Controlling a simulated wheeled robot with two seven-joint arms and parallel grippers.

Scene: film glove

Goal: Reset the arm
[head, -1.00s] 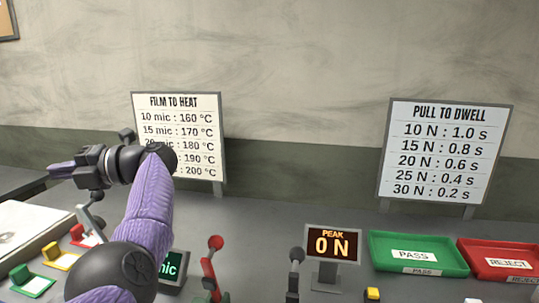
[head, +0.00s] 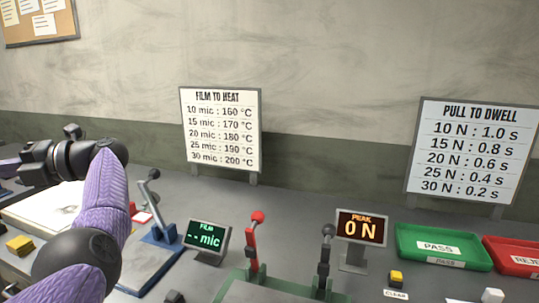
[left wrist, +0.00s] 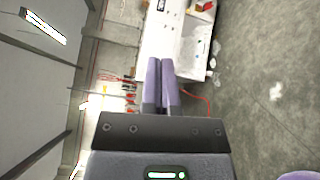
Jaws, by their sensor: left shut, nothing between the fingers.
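My left arm, with purple sleeves and dark joints, reaches up on the left of the head view. Its dark wrist is raised above the bench, and the fingers lie out of sight or too close to the left edge to make out there. In the left wrist view my left gripper (left wrist: 160,88) shows two purple fingers side by side, shut with nothing between them. It is in free air, away from the bench and equipment seen beyond it. My right gripper is in neither view.
The grey bench holds a film display (head: 207,240), a red lever (head: 252,240), a black lever (head: 325,260), a peak display (head: 361,227) reading 0 N, a green PASS tray (head: 402,242) and a red REJECT tray (head: 492,255). Two signs, FILM TO HEAT (head: 221,130) and PULL TO DWELL (head: 471,150), stand behind.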

